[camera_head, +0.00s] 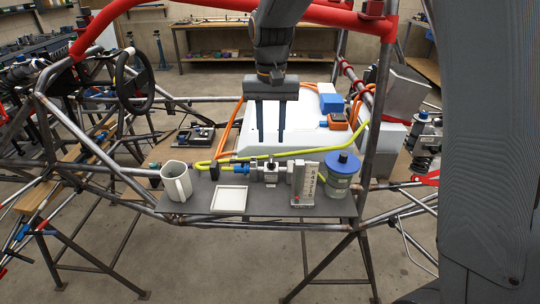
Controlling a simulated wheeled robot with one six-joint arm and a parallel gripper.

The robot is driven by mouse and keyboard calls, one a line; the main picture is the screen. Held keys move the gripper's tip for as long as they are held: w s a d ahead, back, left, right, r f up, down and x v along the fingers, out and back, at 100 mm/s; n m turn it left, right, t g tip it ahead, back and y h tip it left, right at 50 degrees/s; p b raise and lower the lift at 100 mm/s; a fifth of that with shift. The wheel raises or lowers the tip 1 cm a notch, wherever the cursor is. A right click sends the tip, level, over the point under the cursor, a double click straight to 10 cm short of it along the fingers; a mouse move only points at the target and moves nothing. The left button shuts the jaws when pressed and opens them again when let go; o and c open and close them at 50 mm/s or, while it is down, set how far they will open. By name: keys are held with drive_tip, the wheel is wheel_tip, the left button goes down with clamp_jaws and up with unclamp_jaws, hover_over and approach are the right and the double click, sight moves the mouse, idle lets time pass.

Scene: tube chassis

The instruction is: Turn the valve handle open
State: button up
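A metal valve (270,172) sits in a line of fittings on the dark shelf plate (265,208). A blue fitting (241,169) is on its left and a grey cylindrical part (290,172) on its right. The valve handle is too small for me to make out its shape or angle with certainty. My gripper (270,140) points down above and slightly behind the valve in the picture. Its two dark fingers are apart with nothing between them. The fingertips look clear of the valve, but I cannot tell the exact gap.
A white mug (177,181), a white tray (230,199), a grey labelled block (305,184) and a blue-lidded jar (342,173) stand on the plate. A yellow hose (315,151) runs behind the valve. Chassis tubes, including an upright tube (376,125), surround the area.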

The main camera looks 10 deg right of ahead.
sight(271, 158)
wheel_tip(271, 158, down, 7)
drive_tip(key=shift+s+f+p, duration=0.1)
drive_tip(key=shift+f+p, duration=0.05)
drive_tip(key=shift+p, duration=0.9)
drive_tip(key=shift+c, duration=0.4)
clamp_jaws()
